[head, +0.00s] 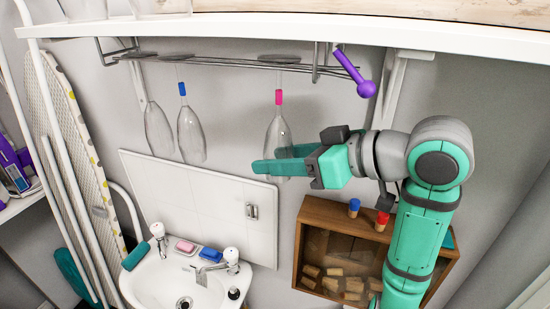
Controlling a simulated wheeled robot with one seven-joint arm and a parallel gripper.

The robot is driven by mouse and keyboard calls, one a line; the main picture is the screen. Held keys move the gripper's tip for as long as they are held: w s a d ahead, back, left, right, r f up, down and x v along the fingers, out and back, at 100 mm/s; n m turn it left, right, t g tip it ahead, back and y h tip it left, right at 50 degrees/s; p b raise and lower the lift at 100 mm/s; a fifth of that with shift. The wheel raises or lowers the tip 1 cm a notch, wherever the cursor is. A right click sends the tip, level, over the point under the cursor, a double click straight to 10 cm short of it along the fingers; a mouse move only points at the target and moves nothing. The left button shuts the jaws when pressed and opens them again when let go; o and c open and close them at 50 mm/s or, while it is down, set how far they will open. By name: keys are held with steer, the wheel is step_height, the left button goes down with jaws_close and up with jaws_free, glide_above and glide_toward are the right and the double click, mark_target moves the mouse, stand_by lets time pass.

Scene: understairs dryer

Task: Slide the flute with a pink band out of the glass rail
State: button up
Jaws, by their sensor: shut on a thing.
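The flute with a pink band (278,130) hangs upside down from the glass rail (235,63), its foot up at the wires and its bowl pointing down. My gripper (284,160) comes in from the right and is shut on the lower bowl of this flute. The fingers hide part of the bowl. A flute with a blue band (190,135) hangs to the left, apart from my gripper. Another clear flute (158,130) hangs further left.
A purple object (365,88) hangs at the rail's right end, close to a white shelf bracket (390,85). More glasses stand on the shelf (330,28) above. Below are a wooden cabinet (314,212) with blue and red-topped items, and a sink (150,285).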

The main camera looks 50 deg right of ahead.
steer(key=shift+s+d, duration=0.35)
steer(key=shift+s, duration=0.4)
steer(key=shift+s+d, duration=0.3)
steer(key=shift+s, duration=0.5)
steer(key=shift+s+d, duration=0.35)
steer(key=shift+s, duration=0.4)
steer(key=shift+s, duration=0.1)
steer(key=shift+s+d, duration=0.3)
steer(key=shift+s, duration=0.45)
steer(key=shift+s+d, duration=0.35)
steer(key=shift+s, duration=0.35)
steer(key=shift+s+d, duration=0.3)
steer(key=shift+s, duration=0.45)
steer(key=shift+s, duration=0.15)
steer(key=shift+s+d, duration=0.3)
steer(key=shift+s, duration=0.4)
steer(key=shift+s+d, duration=0.35)
steer(key=shift+s, duration=0.4)
steer(key=shift+s+d, duration=0.3)
steer(key=shift+s, duration=0.4)
steer(key=shift+s+d, duration=0.25)
steer(key=shift+s, duration=0.35)
steer(key=shift+s+d, duration=0.25)
steer(key=shift+s, duration=0.4)
steer(key=shift+s+d, duration=0.25)
steer(key=shift+s, duration=0.35)
steer(key=shift+a, duration=0.1)
